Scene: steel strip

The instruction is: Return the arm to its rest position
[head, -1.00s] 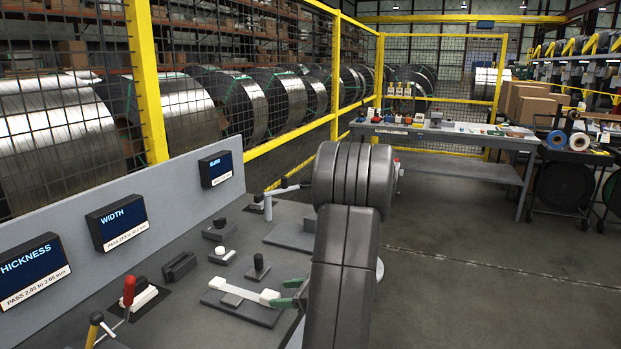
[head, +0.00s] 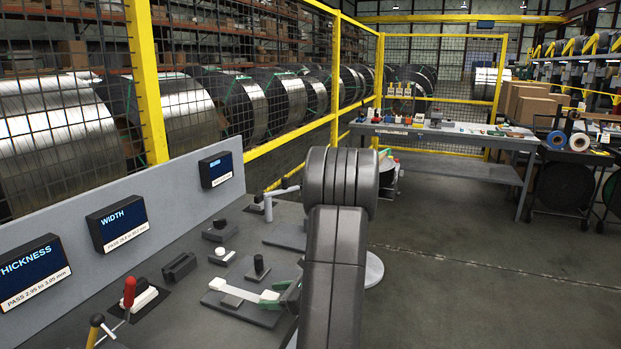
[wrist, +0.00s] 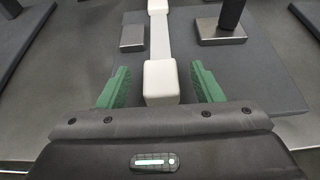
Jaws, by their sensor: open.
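My gripper (wrist: 160,88) is open in the wrist view. Its two green fingers stand apart on either side of the white block end (wrist: 161,80) of a white bar, with visible gaps. The bar lies on a dark grey plate on the bench. In the head view my gripper's green fingers (head: 284,295) show at the right end of the white bar (head: 245,291), partly hidden by my arm. My arm (head: 338,260) reaches up and forward over the right side of the bench.
The bench (head: 205,275) holds small fixtures, a red-handled lever (head: 129,292) and a yellow-handled lever (head: 95,325). Displays (head: 118,222) stand on its back panel. A yellow mesh fence (head: 337,80) runs behind. A worktable (head: 450,132) stands at the back. The floor (head: 460,270) at right is clear.

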